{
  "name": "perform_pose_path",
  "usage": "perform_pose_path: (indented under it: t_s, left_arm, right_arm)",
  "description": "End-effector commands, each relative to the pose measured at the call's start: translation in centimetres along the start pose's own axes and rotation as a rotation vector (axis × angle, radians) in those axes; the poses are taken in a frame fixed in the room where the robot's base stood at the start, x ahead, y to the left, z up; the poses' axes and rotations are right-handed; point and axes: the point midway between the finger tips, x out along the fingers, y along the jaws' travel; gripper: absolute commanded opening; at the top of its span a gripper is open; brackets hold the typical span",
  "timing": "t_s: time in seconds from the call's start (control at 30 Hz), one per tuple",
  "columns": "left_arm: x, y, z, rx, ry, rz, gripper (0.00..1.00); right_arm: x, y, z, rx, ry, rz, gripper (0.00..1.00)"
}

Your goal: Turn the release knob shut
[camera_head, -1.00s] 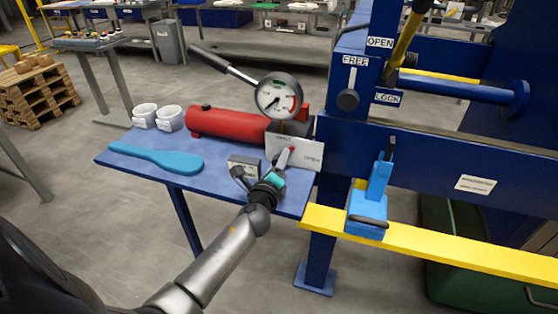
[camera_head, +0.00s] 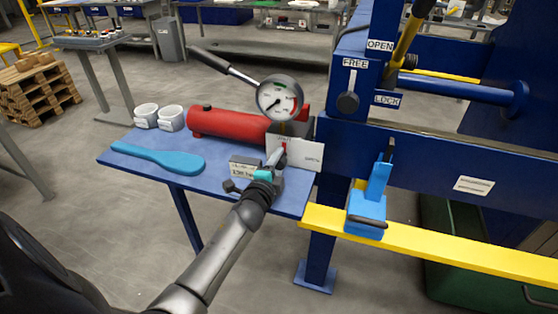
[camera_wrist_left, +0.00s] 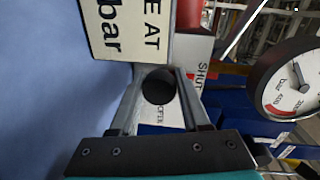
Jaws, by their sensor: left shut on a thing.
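The release knob shows in the left wrist view as a black round end (camera_wrist_left: 158,87) between the two fingers. It sits in front of a white plate (camera_head: 304,152) marked SHUT on one part, with a partly covered word on another. In the head view the knob is mostly hidden by my gripper, with a small red part (camera_head: 283,156) beside the fingers. My left gripper (camera_head: 276,157) is shut on the knob; the gripper also shows in the left wrist view (camera_wrist_left: 160,88). My right gripper is not in view.
A pressure gauge (camera_head: 280,98) and a red cylinder (camera_head: 226,124) stand just behind. A small lettered block (camera_head: 245,167) is close left of the gripper. A blue clamp (camera_head: 369,205) stands right.

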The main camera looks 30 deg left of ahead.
Motion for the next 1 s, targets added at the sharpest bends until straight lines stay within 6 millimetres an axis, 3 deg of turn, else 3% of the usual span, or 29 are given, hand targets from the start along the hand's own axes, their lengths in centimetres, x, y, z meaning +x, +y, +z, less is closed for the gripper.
perform_pose_path:
  t_s: [0.6, 0.63, 0.7, 1.0]
  left_arm:
    - [-0.06, 0.28, -0.08, -0.041, 0.005, 0.005, 0.0]
    - [-0.06, 0.28, -0.08, -0.041, 0.005, 0.005, 0.5]
    - [-0.05, 0.25, -0.08, -0.04, 0.005, 0.005, 0.58]
    - [-0.17, 0.1, -0.04, -0.037, 0.005, 0.002, 0.58]
  right_arm:
    - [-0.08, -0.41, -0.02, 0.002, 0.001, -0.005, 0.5]
    - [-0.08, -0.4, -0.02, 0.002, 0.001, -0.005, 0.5]
    - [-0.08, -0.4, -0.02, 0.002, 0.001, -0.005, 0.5]
    - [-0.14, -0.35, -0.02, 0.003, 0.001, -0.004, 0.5]
